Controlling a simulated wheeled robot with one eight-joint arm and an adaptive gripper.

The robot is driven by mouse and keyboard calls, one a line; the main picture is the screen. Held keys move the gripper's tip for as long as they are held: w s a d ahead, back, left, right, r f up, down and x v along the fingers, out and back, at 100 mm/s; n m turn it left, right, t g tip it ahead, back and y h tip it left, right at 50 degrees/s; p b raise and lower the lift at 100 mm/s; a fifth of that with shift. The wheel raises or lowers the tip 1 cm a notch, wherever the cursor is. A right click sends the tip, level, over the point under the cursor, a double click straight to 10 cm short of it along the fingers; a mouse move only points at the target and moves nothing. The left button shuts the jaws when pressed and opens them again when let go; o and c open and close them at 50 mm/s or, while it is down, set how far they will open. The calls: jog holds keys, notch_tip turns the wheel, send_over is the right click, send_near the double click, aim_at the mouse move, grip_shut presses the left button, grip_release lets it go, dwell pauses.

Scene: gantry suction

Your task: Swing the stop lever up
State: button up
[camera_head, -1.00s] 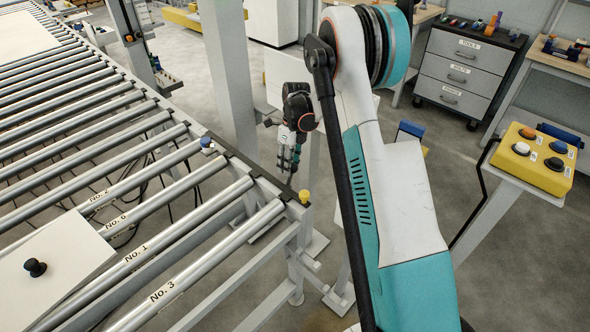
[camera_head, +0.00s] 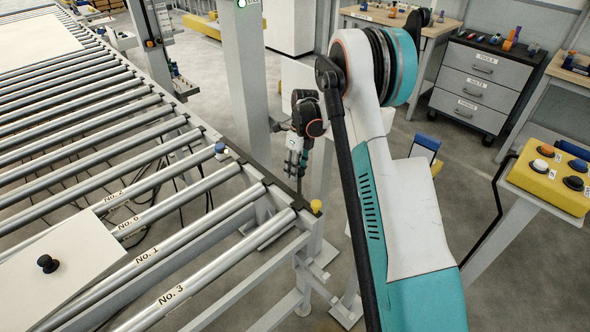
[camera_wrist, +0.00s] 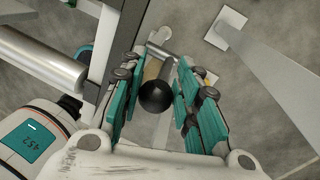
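A round black knob (camera_wrist: 156,96), which looks like the stop lever's ball, shows in the wrist view between my two finger pads. A pale bar lies just beyond it; how they join is unclear. My gripper (camera_wrist: 168,62) is open, with a teal-padded finger on each side of the knob; I cannot tell whether either touches it. In the head view my gripper (camera_head: 297,170) hangs fingers-down beside the near right corner of the roller conveyor. The lever cannot be made out clearly there.
The roller conveyor (camera_head: 150,252) fills the left, with a white panel (camera_head: 75,262) on it. A yellow button box (camera_head: 545,185) stands at right.

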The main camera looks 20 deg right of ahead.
jog(key=o, duration=0.4)
jog(key=shift+w+d+f, duration=0.15)
jog(key=shift+d+f, duration=0.05)
jog(key=shift+d, duration=0.3)
jog(key=shift+o, duration=0.2)
jog(key=shift+a, duration=0.1)
jog(key=shift+r, duration=0.1)
notch_tip(320, 180, up, 12)
jog(key=w+d, duration=0.1)
jog(key=d, duration=0.1)
jog(key=shift+w+f, duration=0.15)
jog(key=shift+f, duration=0.05)
